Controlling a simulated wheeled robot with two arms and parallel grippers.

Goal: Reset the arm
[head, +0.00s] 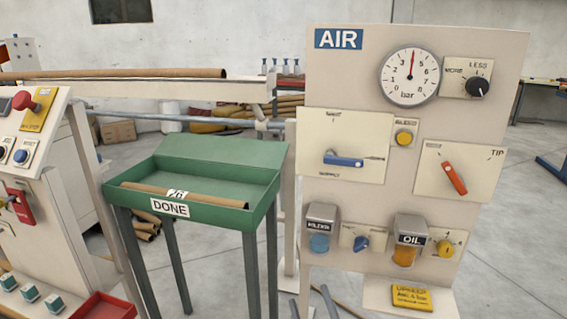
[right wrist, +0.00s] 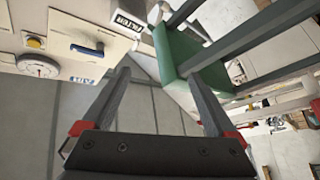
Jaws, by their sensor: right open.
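My right gripper (right wrist: 156,76) shows in the right wrist view, its two dark fingers spread wide with nothing between them. Grey floor and part of the green tray lie beyond its fingertips. No gripper or arm shows in the head view, and my left gripper is in neither view.
The AIR panel (head: 345,205) stands on the right with a gauge (head: 409,76), a blue lever (head: 343,161) and an orange lever (head: 454,178). The green DONE tray (head: 220,150) holds a brown tube (head: 185,195). A control console (head: 45,175) stands at left.

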